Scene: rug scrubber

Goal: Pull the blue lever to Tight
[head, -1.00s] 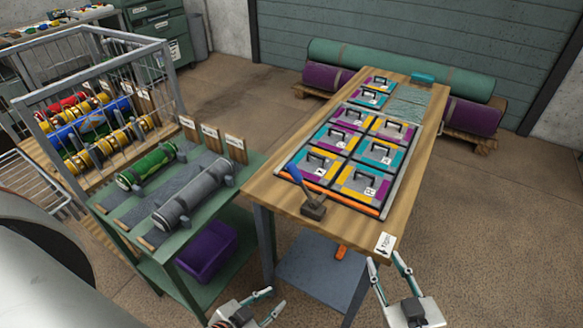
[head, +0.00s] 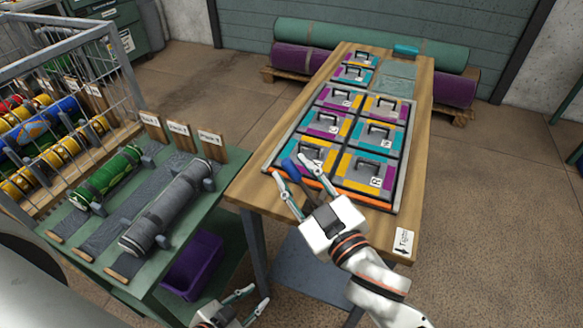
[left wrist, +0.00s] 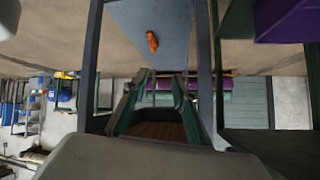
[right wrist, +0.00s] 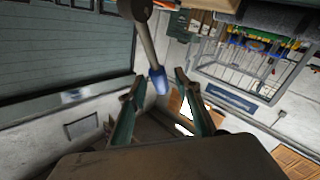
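The blue lever (head: 290,168) stands at the front left corner of the tile frame on the wooden table, its base hidden behind my right gripper. My right gripper (head: 290,168) is open, with one finger on each side of the blue handle. In the right wrist view the blue tip (right wrist: 158,82) and grey shaft lie between the open fingers (right wrist: 158,92); contact cannot be told. The "Tight" label (head: 403,242), with an arrow, is on the table's front right corner. My left gripper (head: 251,299) is open and empty, low in front of the table.
Framed colored tiles with black handles (head: 358,138) cover much of the table (head: 420,130). A green bench (head: 85,245) with grey and green rolls stands on the left, a purple bin (head: 192,265) below it.

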